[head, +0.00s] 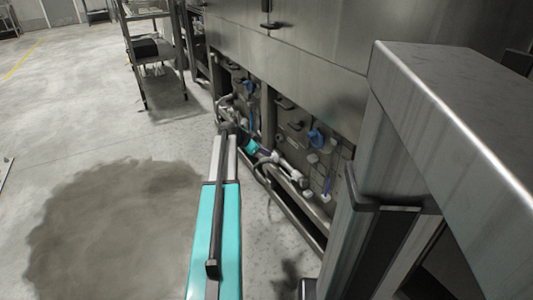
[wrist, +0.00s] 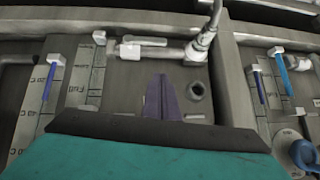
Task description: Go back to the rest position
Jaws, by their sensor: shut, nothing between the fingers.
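My gripper (wrist: 162,80) shows in the wrist view as two dark purple fingers pressed together, pointing into the machine's open lower bay. It is shut and empty. Behind the fingertips are a white pipe fitting (wrist: 150,51) and a round dark nut-like part (wrist: 196,90); I cannot tell whether the fingers touch anything. In the head view my teal and white arm reaches forward from the bottom to the bay, and its end is small among the pipes there. The steel washer (head: 300,50) stands along the right of that view.
Blue-handled valves sit close by: one blue wheel (head: 317,137), one blue lever (wrist: 282,75) and another at left (wrist: 50,75). A large steel frame (head: 455,110) blocks the right. A shelf rack (head: 160,60) stands at the back. The concrete floor (head: 70,120) at left is open, with a dark stain.

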